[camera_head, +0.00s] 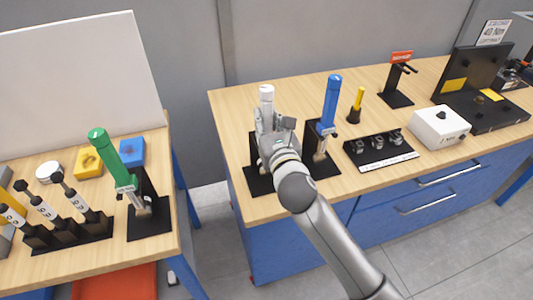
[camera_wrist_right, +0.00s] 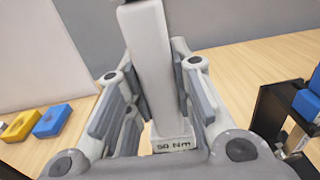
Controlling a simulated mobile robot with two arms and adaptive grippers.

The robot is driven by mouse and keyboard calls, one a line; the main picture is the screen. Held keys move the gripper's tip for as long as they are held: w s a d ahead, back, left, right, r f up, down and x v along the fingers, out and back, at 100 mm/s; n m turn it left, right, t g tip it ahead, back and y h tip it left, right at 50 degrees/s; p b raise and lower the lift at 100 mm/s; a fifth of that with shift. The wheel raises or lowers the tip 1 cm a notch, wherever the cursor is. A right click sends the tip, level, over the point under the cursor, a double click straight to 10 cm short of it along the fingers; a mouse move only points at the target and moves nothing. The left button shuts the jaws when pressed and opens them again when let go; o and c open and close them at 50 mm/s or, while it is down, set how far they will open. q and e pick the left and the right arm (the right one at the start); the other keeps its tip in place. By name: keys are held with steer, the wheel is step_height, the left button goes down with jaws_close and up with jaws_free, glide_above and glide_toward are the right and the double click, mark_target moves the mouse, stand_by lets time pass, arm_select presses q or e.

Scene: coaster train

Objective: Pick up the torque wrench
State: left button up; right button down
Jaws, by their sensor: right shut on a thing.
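A white-handled torque wrench (camera_head: 267,94) stands upright at the left stand on the right bench. My right gripper (camera_head: 272,128) is shut on it, around the handle below its top. In the right wrist view the white handle (camera_wrist_right: 150,55) lies between the two fingers, with a label that seems to read "50 Nm". The gripper hides its lower end, so I cannot tell whether it still rests in its stand. A blue-handled wrench (camera_head: 331,100) stands just to the right in its own black stand. A green-handled wrench (camera_head: 110,158) leans in a stand on the left bench.
A small yellow-handled tool (camera_head: 357,105), a black socket tray (camera_head: 385,153) and a white box (camera_head: 438,127) stand farther right. The left bench holds black tools in a rack (camera_head: 70,232) and a white panel (camera_head: 75,80). A gap separates the benches.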

mark_target(268, 111)
steer(key=shift+r, duration=0.15)
steer(key=shift+r, duration=0.1)
steer(key=shift+r, duration=1.7)
steer(key=shift+s+d+f+b, duration=0.15)
steer(key=shift+s+b, duration=0.15)
steer(key=shift+s, duration=0.2)
steer(key=b+v, duration=0.2)
steer(key=v, duration=1.5)
steer(key=shift+b, duration=0.35)
steer(key=shift+d, duration=0.1)
